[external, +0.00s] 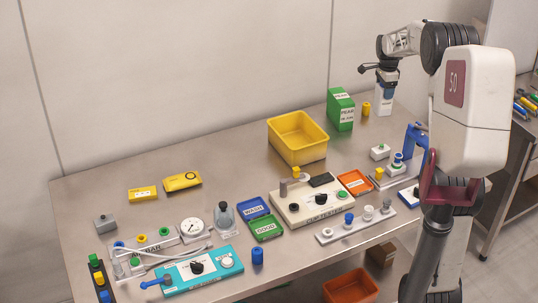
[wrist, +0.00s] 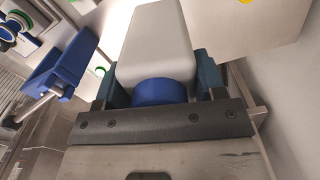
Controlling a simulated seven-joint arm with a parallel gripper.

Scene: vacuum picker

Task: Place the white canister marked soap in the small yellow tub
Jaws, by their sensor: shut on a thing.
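The white canister (external: 383,104) is at the far right end of the table, upright, with a blue top. In the wrist view its pale body (wrist: 158,38) and blue cap (wrist: 160,91) sit between the fingers. I cannot read its marking. My gripper (external: 386,88) points down and is shut on the canister near its cap; it also shows in the wrist view (wrist: 160,85). Whether the canister's base touches the table is unclear. The yellow tub (external: 298,152) stands left of my gripper near the back of the table, open and apparently empty.
A green box (external: 340,110) and a small yellow cylinder (external: 366,109) stand between the canister and the tub. A blue stand (external: 416,140) is nearer the front right. Testers and small trays crowd the front. The table left of the tub has free room.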

